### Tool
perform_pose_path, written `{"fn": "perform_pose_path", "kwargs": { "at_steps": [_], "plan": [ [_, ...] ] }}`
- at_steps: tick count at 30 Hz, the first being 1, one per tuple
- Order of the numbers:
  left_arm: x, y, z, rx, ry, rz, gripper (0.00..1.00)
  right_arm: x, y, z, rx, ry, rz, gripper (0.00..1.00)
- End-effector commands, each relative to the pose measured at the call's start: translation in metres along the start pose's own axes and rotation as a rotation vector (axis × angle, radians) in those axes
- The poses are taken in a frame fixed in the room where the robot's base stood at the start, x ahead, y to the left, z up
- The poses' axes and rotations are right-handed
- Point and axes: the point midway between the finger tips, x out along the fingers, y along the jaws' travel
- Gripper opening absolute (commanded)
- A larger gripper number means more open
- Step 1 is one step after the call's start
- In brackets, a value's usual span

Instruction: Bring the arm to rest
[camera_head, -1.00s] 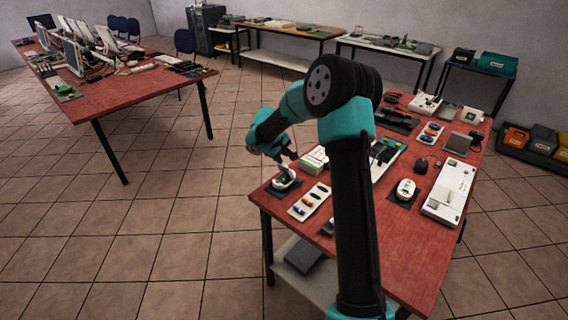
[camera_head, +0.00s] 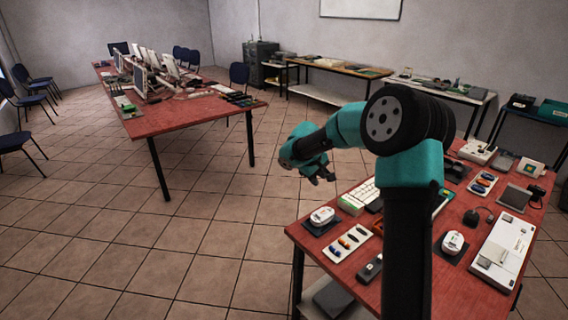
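My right arm rises from the bottom of the head view and bends left at its elbow. My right gripper (camera_head: 322,178) is up in the air, beyond the near left corner of the red table (camera_head: 290,232) in the picture. Its two dark fingertips appear spread, with nothing seen between them. A white rounded device (camera_head: 322,215) sits on a dark pad below the gripper, clear of it. My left gripper is not in view.
The red table also holds a tray of coloured pieces (camera_head: 350,242), a second white device (camera_head: 452,241) and a white box (camera_head: 500,252). A long red table (camera_head: 190,117) with monitors stands at the left. Open tiled floor lies between the tables.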

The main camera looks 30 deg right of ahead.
Motion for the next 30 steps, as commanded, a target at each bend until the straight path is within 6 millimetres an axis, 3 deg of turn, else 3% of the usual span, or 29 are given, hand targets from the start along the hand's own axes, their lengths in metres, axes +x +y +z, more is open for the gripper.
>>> {"fn": "perform_pose_path", "kwargs": {
  "at_steps": [5, 8, 11, 20, 26, 30],
  "plan": [
    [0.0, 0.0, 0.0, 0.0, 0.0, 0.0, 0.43, 0.004, -0.005, -0.001, -0.005, 0.001, -0.011, 0.29],
    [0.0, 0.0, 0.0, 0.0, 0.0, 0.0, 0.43, 0.016, -0.023, -0.002, -0.018, 0.005, -0.049, 0.29],
    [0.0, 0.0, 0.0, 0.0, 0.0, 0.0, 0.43, 0.037, -0.055, -0.002, -0.04, 0.016, -0.12, 0.29],
    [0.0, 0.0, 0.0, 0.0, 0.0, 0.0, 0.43, 0.117, -0.207, 0.022, -0.054, 0.053, -0.44, 0.29],
    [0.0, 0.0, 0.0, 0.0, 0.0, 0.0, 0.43, 0.157, -0.309, 0.069, 0.021, 0.055, -0.631, 0.29],
    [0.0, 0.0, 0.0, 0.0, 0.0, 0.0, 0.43, 0.177, -0.368, 0.115, 0.113, 0.043, -0.714, 0.29]
  ]
}}
